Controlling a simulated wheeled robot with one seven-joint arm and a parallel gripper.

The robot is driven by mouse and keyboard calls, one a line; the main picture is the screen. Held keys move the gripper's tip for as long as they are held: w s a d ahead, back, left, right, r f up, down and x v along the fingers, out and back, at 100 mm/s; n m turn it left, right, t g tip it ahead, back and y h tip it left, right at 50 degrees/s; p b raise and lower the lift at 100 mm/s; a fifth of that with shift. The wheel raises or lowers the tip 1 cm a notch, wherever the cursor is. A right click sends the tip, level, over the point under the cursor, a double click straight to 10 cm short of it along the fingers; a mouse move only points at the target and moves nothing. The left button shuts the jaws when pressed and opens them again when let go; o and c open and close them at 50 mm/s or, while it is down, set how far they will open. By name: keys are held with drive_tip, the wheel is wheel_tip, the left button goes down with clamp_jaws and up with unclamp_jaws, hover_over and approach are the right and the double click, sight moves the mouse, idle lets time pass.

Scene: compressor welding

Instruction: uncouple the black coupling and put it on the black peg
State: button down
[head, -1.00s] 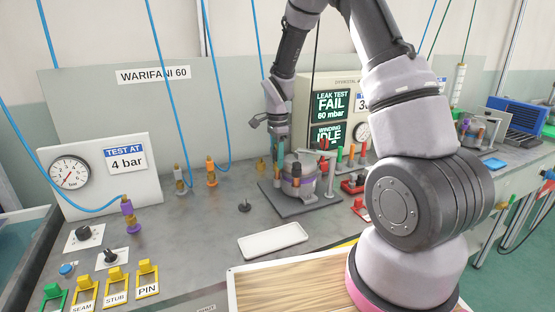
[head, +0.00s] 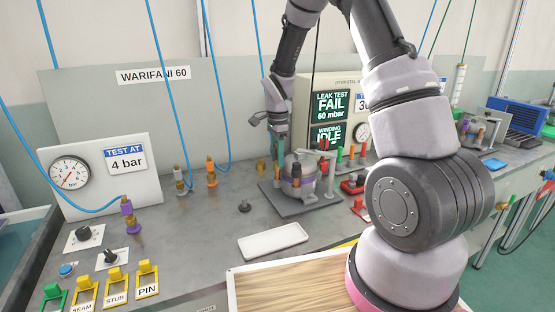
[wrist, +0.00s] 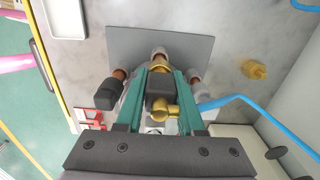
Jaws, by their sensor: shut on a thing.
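The black coupling (wrist: 160,88) with its brass elbow (wrist: 163,112) is between the green fingers of my gripper (wrist: 162,100) in the wrist view. A blue hose (wrist: 225,100) runs right from the elbow. My gripper (head: 279,150) is shut on the coupling, over the far left side of the grey compressor (head: 300,185). The compressor's copper stubs (wrist: 195,76) show beside the fingers. I cannot tell whether the coupling is still seated on a stub. A small black peg (head: 245,206) stands empty on the bench, left of the compressor's plate.
A dark plug (wrist: 107,92) sits on another stub, left of the fingers. A brass fitting (wrist: 254,70) stands on the bench nearby. A white tray (head: 272,240) lies in front. Orange (head: 211,172) and grey (head: 180,178) couplings with hoses stand further left. The leak screen (head: 330,104) reads FAIL.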

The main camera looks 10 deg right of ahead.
drive_tip(key=shift+r, duration=1.95)
